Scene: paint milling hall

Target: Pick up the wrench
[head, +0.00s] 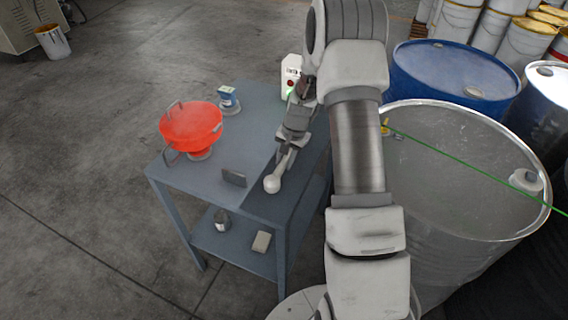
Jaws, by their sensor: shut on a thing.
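My gripper (286,152) is low over the right side of the grey-blue table (202,181), seen in the head view. It is shut on a pale, slender thing with a rounded end (272,184), which I take to be the wrench. The rounded end points toward the table's front edge. The other end is hidden by the gripper, and I cannot tell whether the thing touches the tabletop.
A red bowl-like vessel (190,126), a small blue-white container (229,99), a dark upright plate (233,177) and a white box (291,72) stand on the table. A can (222,219) and a beige block (262,241) sit below. Large drums (465,165) crowd the right.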

